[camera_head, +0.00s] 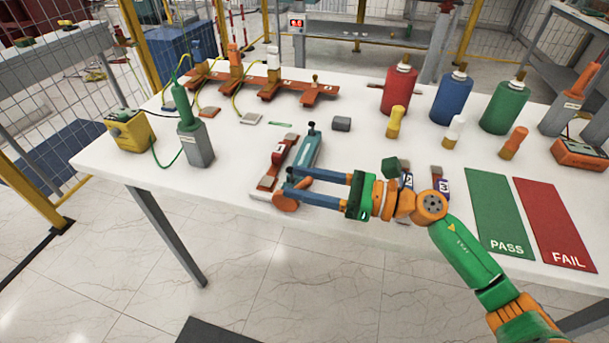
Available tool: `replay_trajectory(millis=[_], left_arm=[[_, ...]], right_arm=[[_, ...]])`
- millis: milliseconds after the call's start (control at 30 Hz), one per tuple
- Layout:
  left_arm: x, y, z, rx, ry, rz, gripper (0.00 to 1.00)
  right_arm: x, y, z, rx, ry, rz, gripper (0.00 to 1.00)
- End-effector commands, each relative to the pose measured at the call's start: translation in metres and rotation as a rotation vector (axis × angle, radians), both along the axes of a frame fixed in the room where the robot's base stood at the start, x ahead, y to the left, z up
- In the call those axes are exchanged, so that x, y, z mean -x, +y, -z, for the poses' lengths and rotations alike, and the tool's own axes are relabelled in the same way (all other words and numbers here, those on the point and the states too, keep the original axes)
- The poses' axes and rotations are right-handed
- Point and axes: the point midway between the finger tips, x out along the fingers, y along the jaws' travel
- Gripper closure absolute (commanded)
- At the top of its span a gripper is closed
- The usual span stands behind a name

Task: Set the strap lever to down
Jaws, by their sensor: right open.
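A teal lever-like bar (306,150) with a dark knob at its far end stands beside a red block numbered 1 (280,158), on a pale base near the table's front edge. I take this bar for the strap lever; its exact setting is hard to tell. My right gripper (291,184) reaches in from the right with two blue fingers spread apart, pointing left. Its fingers are at the near end of the bar and partly hide it; contact cannot be told. An orange round part (286,201) shows by the nearer fingertip. My left gripper is out of view.
Red, blue and green cylinders (399,90) stand at the back right, with small bushings before them. Green PASS (500,210) and red FAIL (553,222) mats lie right. A yellow box (130,131) and a grey probe holder (197,147) stand left.

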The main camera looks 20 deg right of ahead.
Motion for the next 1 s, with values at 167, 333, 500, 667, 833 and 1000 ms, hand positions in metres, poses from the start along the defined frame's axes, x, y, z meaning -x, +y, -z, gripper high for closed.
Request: replay_trajectory(millis=[167, 333, 500, 667, 833, 1000], left_arm=[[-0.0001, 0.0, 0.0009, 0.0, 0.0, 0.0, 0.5], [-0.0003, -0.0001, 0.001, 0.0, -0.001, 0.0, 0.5], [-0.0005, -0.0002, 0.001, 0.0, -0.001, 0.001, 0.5], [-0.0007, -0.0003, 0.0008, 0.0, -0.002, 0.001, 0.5], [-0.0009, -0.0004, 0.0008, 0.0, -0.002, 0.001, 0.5], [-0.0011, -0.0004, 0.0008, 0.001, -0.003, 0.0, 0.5]], right_arm=[[-0.0001, -0.0002, 0.001, 0.0, 0.0, 0.001, 0.45], [0.0, -0.0002, 0.001, -0.001, 0.001, 0.001, 0.91], [0.0001, -0.0003, 0.0009, -0.001, 0.001, 0.001, 1.0], [0.0001, -0.0004, 0.0009, -0.001, 0.001, 0.001, 1.0], [0.0001, -0.0004, 0.0008, -0.001, 0.001, 0.001, 1.0], [0.0001, -0.0004, 0.0008, -0.001, 0.001, 0.001, 1.0]])
